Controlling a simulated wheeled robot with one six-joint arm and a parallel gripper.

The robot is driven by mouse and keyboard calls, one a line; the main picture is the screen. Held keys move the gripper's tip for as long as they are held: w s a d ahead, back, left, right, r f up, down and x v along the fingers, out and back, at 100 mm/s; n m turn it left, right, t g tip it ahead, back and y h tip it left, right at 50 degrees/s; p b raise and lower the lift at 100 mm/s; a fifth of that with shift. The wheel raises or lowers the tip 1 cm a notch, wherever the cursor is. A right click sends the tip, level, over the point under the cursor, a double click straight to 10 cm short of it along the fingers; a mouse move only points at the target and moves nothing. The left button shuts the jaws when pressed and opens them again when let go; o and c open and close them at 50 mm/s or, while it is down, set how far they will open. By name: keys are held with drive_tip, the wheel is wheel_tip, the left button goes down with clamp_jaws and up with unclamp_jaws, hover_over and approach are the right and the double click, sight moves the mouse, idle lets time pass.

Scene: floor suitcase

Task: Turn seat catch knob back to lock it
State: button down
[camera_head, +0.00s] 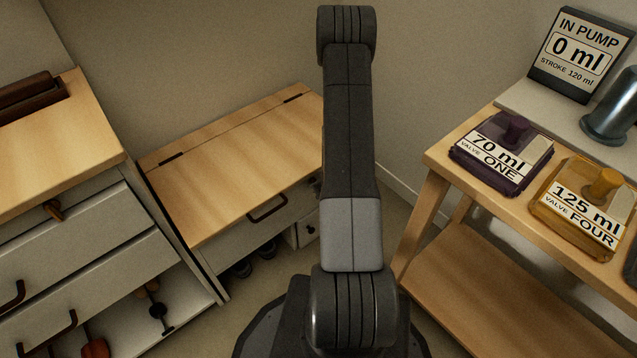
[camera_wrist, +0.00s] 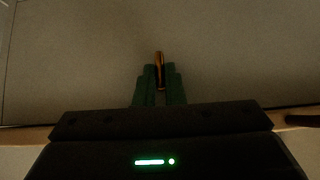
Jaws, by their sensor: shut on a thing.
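The wooden seat (camera_head: 235,165) is a flat hinged lid on a low bench, lying closed in the head view, with a dark handle (camera_head: 267,208) on its front. In the wrist view, my gripper (camera_wrist: 160,75) has its green fingers close together around a thin orange-brown piece, which I take to be the seat catch knob (camera_wrist: 159,60). Its tip sticks out past the fingers against a plain pale panel. The knob's turn angle cannot be read. In the head view my own arm hides the gripper and the knob.
A drawer cabinet (camera_head: 90,235) stands at the left, close to the bench. At the right is a wooden table (camera_head: 435,158) with a purple valve box (camera_head: 500,168), an amber valve box (camera_head: 575,225) and a pump sign (camera_head: 580,50). Shoes (camera_head: 262,250) sit under the bench.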

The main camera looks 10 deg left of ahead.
idle(0.3)
drive_tip(key=c, duration=1.5)
unclamp_jaws()
drive_tip(key=shift+w, duration=0.1)
drive_tip(key=p+v, duration=0.3)
drive_tip(key=v, duration=1)
drive_tip(key=shift+s+d+r+p, duration=0.15)
drive_tip(key=shift+s+r+p, duration=0.1)
drive_tip(key=shift+p, duration=0.1)
drive_tip(key=b+x, duration=0.3)
drive_tip(key=x, duration=1)
drive_tip(key=shift+w+a+f+b, duration=0.2)
drive_tip(key=shift+f+b, duration=0.05)
drive_tip(key=shift+b, duration=0.1)
